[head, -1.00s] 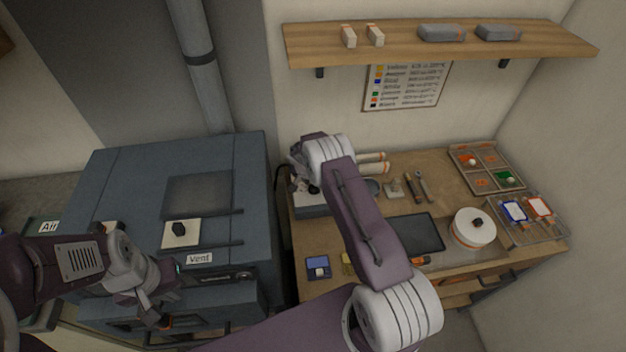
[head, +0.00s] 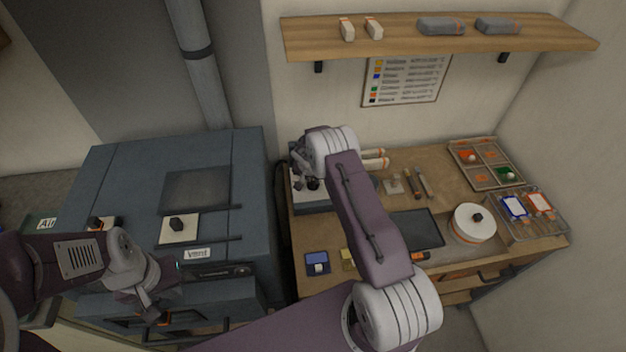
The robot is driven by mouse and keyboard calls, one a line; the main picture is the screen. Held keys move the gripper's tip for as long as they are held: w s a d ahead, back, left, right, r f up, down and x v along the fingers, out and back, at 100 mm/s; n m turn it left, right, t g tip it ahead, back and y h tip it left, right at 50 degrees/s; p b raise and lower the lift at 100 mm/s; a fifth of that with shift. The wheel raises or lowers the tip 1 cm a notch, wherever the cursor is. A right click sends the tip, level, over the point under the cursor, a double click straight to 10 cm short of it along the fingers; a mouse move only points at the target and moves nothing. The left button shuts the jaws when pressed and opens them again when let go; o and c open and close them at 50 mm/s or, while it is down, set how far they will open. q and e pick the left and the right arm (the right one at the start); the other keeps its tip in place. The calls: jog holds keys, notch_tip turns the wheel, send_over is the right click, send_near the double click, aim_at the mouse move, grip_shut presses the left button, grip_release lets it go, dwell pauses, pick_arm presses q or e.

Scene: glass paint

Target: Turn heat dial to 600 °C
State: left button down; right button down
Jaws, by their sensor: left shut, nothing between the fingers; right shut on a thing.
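A grey unit (head: 312,205) with a pale front panel stands at the back left of the workbench, and a small dark round dial (head: 313,184) shows on it. My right arm reaches over the bench to this unit. My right gripper (head: 301,172) is shut at the dial, with its fingertips partly hidden by the wrist. The dial's markings are too small to read. My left gripper (head: 156,312) is shut and empty, in front of the blue-grey furnace (head: 225,165).
The bench holds a dark plate (head: 420,228), a white round pot (head: 473,226), trays (head: 487,163) and small tools. A wooden shelf (head: 440,40) hangs above.

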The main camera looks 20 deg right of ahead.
aim_at(314, 193)
jog(key=shift+r+n+t+y, duration=0.15)
jog(key=shift+n+t+y, duration=0.15)
jog(key=shift+n, duration=0.7)
jog(key=shift+n+y+p, duration=0.4)
jog(key=shift+n+p, duration=0.5)
jog(key=shift+p, duration=0.15)
jog(key=c, duration=1.4)
grip_release()
jog(key=shift+o, duration=0.2)
jog(key=d+b+v, duration=0.1)
jog(key=b+v, duration=0.2)
jog(key=v, duration=0.5)
jog(key=shift+s+a+r, duration=0.2)
jog(key=shift+a+r, duration=0.2)
jog(key=shift+a, duration=0.15)
